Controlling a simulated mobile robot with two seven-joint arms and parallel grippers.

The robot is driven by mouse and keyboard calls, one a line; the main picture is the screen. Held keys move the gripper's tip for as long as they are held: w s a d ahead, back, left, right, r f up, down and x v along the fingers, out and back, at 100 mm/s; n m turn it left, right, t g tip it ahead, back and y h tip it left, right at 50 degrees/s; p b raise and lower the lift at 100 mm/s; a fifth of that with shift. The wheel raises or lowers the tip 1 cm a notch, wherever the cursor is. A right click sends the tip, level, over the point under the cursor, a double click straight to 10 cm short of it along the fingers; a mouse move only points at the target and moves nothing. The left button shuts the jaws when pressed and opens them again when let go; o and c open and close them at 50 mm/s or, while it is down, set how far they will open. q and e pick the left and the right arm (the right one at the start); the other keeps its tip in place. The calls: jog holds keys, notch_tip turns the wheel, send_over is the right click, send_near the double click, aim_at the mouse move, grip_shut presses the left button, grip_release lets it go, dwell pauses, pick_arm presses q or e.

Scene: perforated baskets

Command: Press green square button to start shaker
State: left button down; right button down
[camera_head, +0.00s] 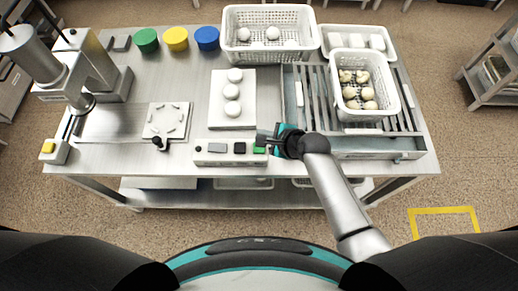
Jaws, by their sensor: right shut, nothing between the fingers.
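The control panel (217,160) is a grey strip at the front edge of the metal table, with a black button (239,148) and, at its right end, a green square button (259,150). My right gripper (266,140) is shut and empty, with its fingertips at the green button and partly covering it. I cannot tell whether they touch it. The shaker (394,141) is a slatted metal unit on the right of the table, carrying a white perforated basket (392,103) with several round pale items. My left gripper is not in view.
A white board (245,114) with 3 white balls lies mid-table. A larger basket (270,58) and a white tray (383,56) stand at the back. Green, yellow and blue cups (147,40) are back left. A small box with a yellow button (53,150) sits front left.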

aim_at(262, 149)
notch_tip(262, 149, down, 4)
jog(key=b, duration=0.3)
jog(key=shift+f+b, duration=0.6)
jog(key=shift+f, duration=0.1)
dwell(1.4)
jog(key=shift+f, duration=0.35)
